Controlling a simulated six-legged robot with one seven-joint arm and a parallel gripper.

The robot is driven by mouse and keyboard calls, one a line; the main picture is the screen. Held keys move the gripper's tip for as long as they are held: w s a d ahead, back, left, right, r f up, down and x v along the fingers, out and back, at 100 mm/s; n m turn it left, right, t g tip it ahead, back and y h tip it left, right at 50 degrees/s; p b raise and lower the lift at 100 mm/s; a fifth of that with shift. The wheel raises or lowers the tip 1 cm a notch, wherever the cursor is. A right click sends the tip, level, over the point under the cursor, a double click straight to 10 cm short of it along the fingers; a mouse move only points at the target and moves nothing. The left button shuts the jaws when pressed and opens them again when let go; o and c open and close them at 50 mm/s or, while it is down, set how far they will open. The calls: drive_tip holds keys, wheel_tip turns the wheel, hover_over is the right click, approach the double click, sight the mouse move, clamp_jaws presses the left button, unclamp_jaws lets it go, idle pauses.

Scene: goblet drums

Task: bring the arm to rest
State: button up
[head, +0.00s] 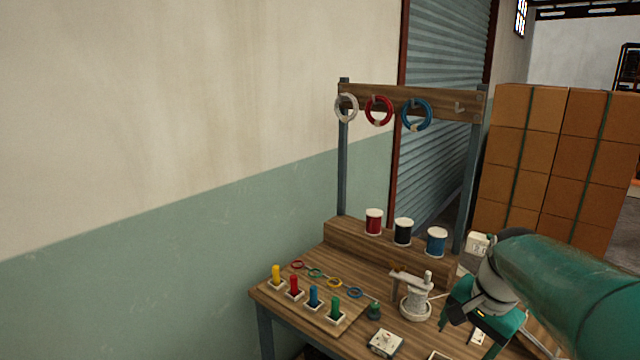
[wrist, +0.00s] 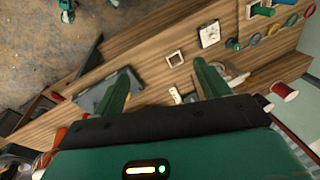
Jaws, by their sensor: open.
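My gripper (wrist: 160,85) shows in the wrist view with its two green fingers spread wide apart and nothing between them. The wooden bench top lies beyond the fingers there. In the head view my green arm reaches in from the right edge, and its wrist is over the right part of the wooden bench (head: 375,275). The fingertips are hard to make out in that view.
Colored pegs (head: 314,296) stand at the bench's front left. A white winder (head: 415,300) stands close left of my wrist. Spools (head: 403,232) sit on a raised shelf. Wire coils (head: 378,111) hang from the rail above. Stacked boxes (head: 520,150) stand behind right.

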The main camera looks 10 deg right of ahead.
drive_tip(key=s+a+n+t, duration=0.1)
drive_tip(key=s+a+n, duration=0.4)
drive_tip(key=a, duration=0.4)
drive_tip(key=s+a+n+t, duration=0.1)
drive_tip(key=s+a+n, duration=0.3)
drive_tip(key=a+n, duration=0.3)
drive_tip(key=a, duration=0.2)
drive_tip(key=shift+s+a+r+t, duration=0.35)
drive_tip(key=shift+s+a+t, duration=0.05)
drive_tip(key=shift+c, duration=0.4)
drive_tip(key=c, duration=0.7)
drive_tip(key=shift+d, duration=0.15)
drive_tip(key=shift+c, duration=0.3)
